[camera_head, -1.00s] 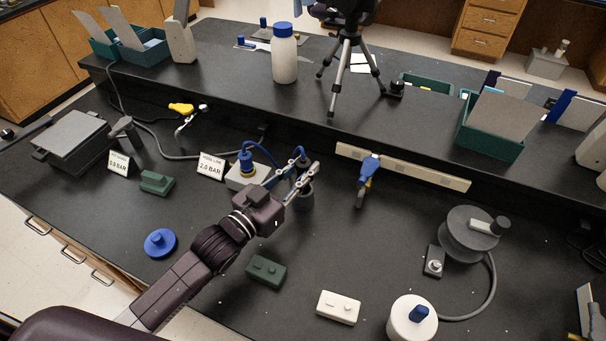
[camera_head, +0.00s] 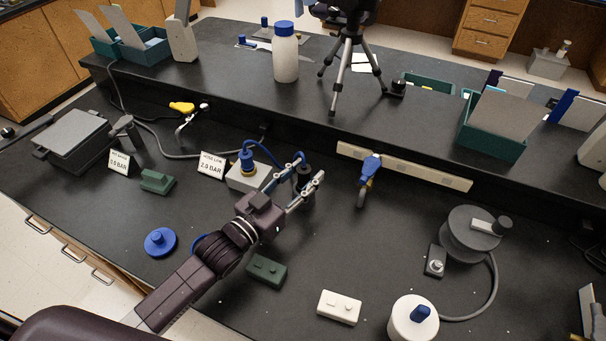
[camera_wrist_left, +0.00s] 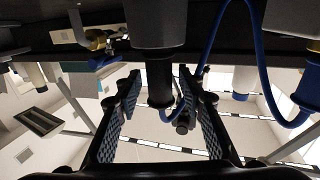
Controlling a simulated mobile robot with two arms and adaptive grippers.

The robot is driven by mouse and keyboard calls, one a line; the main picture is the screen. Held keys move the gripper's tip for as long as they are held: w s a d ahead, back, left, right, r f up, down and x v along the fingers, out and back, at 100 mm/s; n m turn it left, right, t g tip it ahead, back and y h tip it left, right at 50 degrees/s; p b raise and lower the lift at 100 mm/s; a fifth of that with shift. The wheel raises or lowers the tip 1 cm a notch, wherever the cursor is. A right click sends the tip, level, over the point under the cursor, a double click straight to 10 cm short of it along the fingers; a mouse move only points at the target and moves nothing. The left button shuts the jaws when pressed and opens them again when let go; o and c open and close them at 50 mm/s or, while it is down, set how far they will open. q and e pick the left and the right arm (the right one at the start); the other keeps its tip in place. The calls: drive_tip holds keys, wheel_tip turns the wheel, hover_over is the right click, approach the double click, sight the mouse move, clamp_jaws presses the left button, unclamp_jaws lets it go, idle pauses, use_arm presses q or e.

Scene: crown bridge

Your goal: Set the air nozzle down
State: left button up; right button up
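The dark air nozzle (camera_head: 303,172) stands in a dark grey cup-like holder (camera_head: 307,199) on the bench. Its blue hose loops left to the blue fitting (camera_head: 247,160) on a pale box. My left gripper (camera_head: 312,167) is around the nozzle with its fingers spread. In the left wrist view the picture is upside down: the nozzle (camera_wrist_left: 159,82) comes out of the grey holder (camera_wrist_left: 155,24), between the two blue-padded fingers, with gaps on both sides. How deep the nozzle sits is hidden. My right gripper is not in view.
A white block (camera_head: 340,307) lies in front. The bench right of the holder is mostly clear.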

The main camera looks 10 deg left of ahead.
use_arm(q)
drive_tip(key=shift+r, duration=0.2)
drive_tip(key=shift+s+a, duration=0.1)
drive_tip(key=shift+s, duration=0.1)
drive_tip(key=p+v, duration=0.4)
drive_tip(key=v, duration=0.7)
drive_tip(key=shift+s+a, duration=0.15)
drive_tip(key=shift+s, duration=0.1)
